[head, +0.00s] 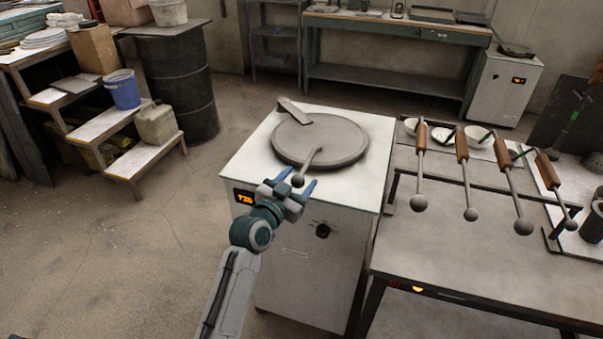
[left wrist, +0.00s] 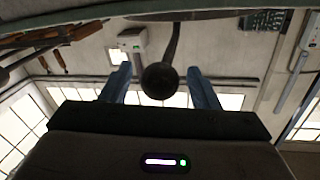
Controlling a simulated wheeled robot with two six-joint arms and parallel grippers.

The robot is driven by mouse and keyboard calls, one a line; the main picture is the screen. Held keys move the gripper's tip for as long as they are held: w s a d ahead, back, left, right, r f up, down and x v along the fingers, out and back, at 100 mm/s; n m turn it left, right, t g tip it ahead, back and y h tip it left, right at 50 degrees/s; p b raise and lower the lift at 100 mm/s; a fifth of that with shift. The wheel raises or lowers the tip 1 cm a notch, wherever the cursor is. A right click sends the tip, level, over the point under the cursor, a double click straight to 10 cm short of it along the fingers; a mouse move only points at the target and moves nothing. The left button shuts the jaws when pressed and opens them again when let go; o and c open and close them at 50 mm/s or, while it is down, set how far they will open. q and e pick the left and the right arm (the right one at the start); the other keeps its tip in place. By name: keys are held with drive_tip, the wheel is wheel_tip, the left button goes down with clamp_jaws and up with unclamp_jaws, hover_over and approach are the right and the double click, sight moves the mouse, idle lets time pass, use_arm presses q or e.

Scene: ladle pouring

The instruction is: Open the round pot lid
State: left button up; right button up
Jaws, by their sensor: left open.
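The round grey pot lid (head: 335,144) lies flat on top of the white furnace box (head: 375,128). A handle with a ball knob (head: 298,180) sticks out from the lid toward my left arm. My left gripper (head: 291,188) is at the front edge of the box, its two blue fingers apart on either side of the knob. In the left wrist view the dark knob (left wrist: 160,80) hangs between the open fingers, with gaps showing on both sides. The dark underside at the top edge may be the lid. My right gripper is in neither view.
A metal table (head: 470,255) stands at the right, with several wooden-handled ladles (head: 462,150) on a rack and white bowls (head: 476,136) behind. A black drum (head: 180,85) and a stepped shelf (head: 140,150) stand at the left. Floor left of the box is clear.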

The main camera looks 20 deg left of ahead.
use_arm(q)
drive_tip(key=shift+x, duration=1)
clamp_jaws()
